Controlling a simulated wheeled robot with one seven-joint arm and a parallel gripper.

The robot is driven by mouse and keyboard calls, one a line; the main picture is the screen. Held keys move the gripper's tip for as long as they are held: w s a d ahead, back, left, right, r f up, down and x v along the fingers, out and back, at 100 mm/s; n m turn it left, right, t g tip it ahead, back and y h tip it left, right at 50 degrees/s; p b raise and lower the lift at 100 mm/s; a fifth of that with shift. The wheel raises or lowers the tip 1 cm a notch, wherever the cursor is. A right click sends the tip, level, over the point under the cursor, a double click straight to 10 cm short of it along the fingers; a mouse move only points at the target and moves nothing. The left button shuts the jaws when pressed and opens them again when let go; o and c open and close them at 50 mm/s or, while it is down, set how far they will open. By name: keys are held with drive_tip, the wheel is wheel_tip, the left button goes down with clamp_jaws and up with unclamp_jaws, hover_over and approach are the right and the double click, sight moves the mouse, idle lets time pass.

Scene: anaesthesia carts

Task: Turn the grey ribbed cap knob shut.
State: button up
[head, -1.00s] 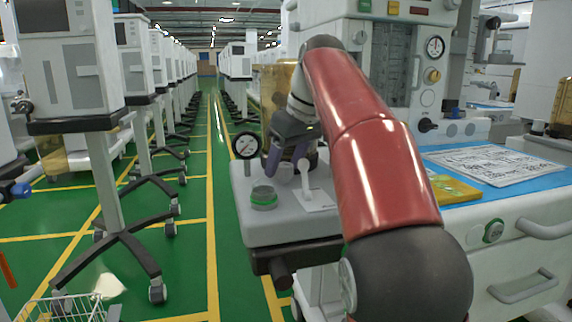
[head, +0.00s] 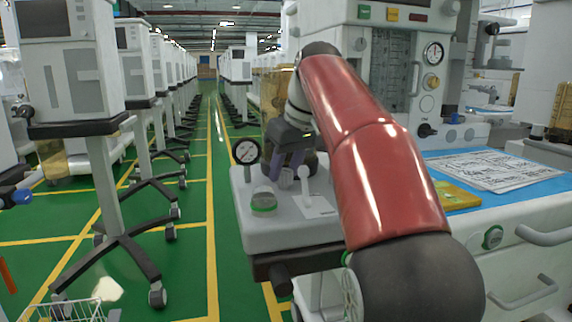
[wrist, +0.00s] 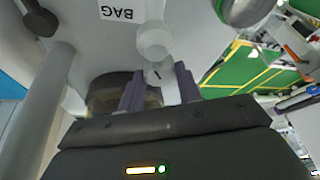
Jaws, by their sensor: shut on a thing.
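The grey ribbed cap knob (head: 287,177) stands on the grey top of the machine's side unit, between the dial gauge and a white lever. My gripper (head: 287,170) points down over it, with its two purple fingers shut on the knob's sides. In the wrist view the fingers (wrist: 160,90) stand either side of the pale knob (wrist: 168,92), which shows a short dark mark. Most of the knob's side is hidden by the fingers.
A white lever (head: 305,180) stands close right of the knob, by the BAG label (wrist: 120,13). A green-ringed round knob (head: 264,203) is at front left and a dial gauge (head: 246,152) behind it. A blue-topped work surface (head: 540,190) lies right.

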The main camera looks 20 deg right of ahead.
drive_tip(key=m+h+p, duration=0.1)
drive_tip(key=m, duration=0.1)
drive_tip(key=m+h+p, duration=0.1)
drive_tip(key=m, duration=0.2)
drive_tip(key=shift+a+r+t+p, duration=0.2)
drive_tip(key=shift+t+p, duration=0.1)
drive_tip(key=shift+p, duration=0.05)
drive_tip(key=m+h+p, duration=0.1)
drive_tip(key=m+p, duration=0.1)
drive_tip(key=m, duration=0.2)
drive_tip(key=shift+a+m+h+p, duration=0.1)
drive_tip(key=shift+m+h+p, duration=0.2)
drive_tip(key=shift+h+p, duration=0.1)
drive_tip(key=m+p, duration=0.1)
drive_tip(key=m, duration=0.1)
drive_tip(key=m+g+h+p, duration=0.1)
drive_tip(key=m, duration=0.1)
drive_tip(key=shift+a+m+h+p, duration=0.1)
drive_tip(key=shift+m+h+p, duration=0.2)
drive_tip(key=shift+w+f+m+g+h+p, duration=0.1)
drive_tip(key=shift+m+g+h+p, duration=0.2)
drive_tip(key=shift+m, duration=0.7)
drive_tip(key=shift+f+m+g+h+p, duration=0.1)
drive_tip(key=shift+m+g+p, duration=0.3)
drive_tip(key=shift+m, duration=0.6)
drive_tip(key=o, duration=1)
drive_tip(key=shift+r, duration=0.15)
